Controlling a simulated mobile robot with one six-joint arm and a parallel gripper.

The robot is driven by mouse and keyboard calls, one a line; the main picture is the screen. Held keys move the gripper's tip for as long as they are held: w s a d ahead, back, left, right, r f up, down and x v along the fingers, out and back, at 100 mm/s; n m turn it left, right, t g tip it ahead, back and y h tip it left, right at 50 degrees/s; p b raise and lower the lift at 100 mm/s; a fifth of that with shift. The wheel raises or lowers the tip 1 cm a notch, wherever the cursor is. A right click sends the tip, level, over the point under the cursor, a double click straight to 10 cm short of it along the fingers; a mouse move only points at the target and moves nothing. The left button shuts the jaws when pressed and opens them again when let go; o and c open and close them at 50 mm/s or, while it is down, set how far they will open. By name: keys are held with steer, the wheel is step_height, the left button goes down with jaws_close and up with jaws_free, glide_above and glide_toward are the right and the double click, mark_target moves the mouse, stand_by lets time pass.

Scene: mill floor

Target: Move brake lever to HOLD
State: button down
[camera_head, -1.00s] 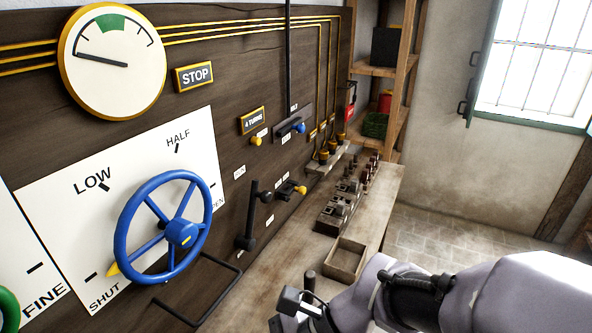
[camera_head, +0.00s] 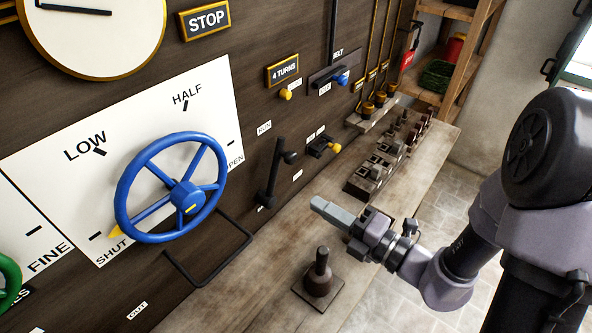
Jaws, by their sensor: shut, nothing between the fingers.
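A black lever (camera_head: 272,172) with a dark knob stands on the dark wooden panel, right of the blue handwheel. It points upward, leaning slightly right, with its top near a small RUN label (camera_head: 264,128). I take it for the brake lever; no HOLD label is readable. My gripper (camera_head: 322,208) is shut and empty, its grey fingers pointing left toward the panel. In the picture it is right of and below the lever, apart from it, above the bench.
The blue handwheel (camera_head: 187,196) stands out left of the lever, with a black bar (camera_head: 208,283) below it. A short dark post on a square base (camera_head: 318,287) stands on the bench below my gripper. A small yellow-knobbed switch (camera_head: 323,147) and a row of blocks (camera_head: 372,173) lie farther back.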

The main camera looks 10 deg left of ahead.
mark_target(291, 162)
steer(key=w+a+b, duration=0.5)
steer(key=w+a, duration=0.2)
steer(key=w, duration=0.1)
steer(key=shift+w+r, duration=0.2)
steer(key=shift+w, duration=0.2)
steer(key=shift+w, duration=0.1)
steer(key=p, duration=0.2)
steer(key=w+m+p, duration=0.1)
steer(key=p, duration=0.1)
steer(key=shift+w+d+r, duration=0.15)
steer(key=shift+d, duration=0.2)
steer(key=w+d+f+m+p, duration=0.4)
steer(key=w+f+m+p, duration=0.4)
steer(key=f+m+p, duration=0.2)
steer(key=shift+d+f+m, duration=0.4)
steer(key=shift+f+m, duration=0.4)
steer(key=shift+m, duration=0.1)
